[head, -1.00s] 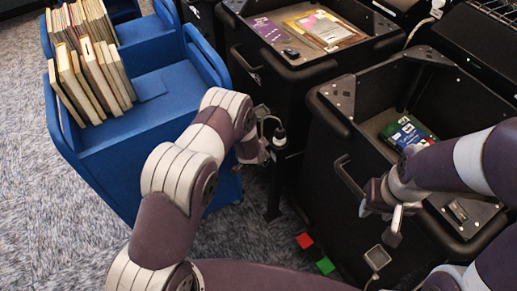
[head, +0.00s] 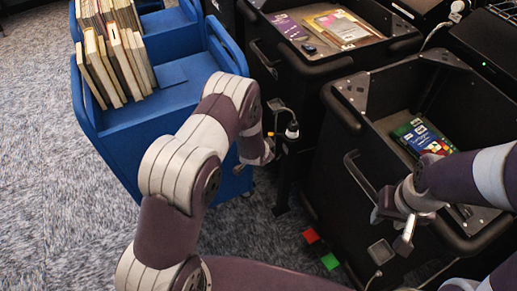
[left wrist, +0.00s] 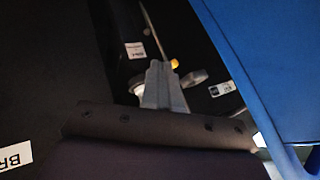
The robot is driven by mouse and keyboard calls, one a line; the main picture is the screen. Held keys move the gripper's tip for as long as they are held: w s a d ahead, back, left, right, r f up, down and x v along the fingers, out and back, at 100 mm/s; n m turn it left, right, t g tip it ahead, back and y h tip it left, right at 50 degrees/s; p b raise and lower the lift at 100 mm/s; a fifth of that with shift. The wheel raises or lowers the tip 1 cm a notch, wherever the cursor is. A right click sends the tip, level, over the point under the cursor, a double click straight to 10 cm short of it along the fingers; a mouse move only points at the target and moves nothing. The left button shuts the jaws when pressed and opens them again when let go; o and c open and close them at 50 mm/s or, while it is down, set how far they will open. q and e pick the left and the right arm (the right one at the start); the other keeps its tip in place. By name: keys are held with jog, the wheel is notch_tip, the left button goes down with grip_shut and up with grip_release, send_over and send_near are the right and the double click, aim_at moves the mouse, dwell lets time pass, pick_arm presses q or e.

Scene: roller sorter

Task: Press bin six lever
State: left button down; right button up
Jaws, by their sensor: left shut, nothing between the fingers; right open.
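My left gripper (head: 266,156) is shut and empty, low between the blue cart and the black bins, just left of a dark post with a small light-and-black fitting (head: 291,130). In the left wrist view its grey fingers (left wrist: 164,70) are together. Close by their tips are a small orange piece (left wrist: 174,63) and a round grey knob-like piece (left wrist: 194,77). I cannot tell whether they touch it, nor which part is the bin six lever. My right gripper (head: 404,238) is open, in front of the right black bin (head: 335,160), near its handle.
A blue cart (head: 120,135) with a row of books stands left. Another black bin (head: 262,75) holding flat books is behind. A red pad (head: 311,235) and a green pad (head: 330,261) are low near the right bin. Carpet is clear at left. Labels in the left wrist view are mostly unreadable.

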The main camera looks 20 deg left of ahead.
pick_arm(q)
jog(key=r, duration=0.1)
jog(key=s+a+r, duration=0.1)
jog(key=s+r, duration=0.1)
jog(key=shift+s+a, duration=0.1)
jog(key=shift+a, duration=0.2)
pick_arm(e)
jog(key=shift+w+a+r, duration=0.1)
jog(key=shift+w+a, duration=0.05)
jog(key=shift+w, duration=0.2)
jog(key=shift+s, duration=0.1)
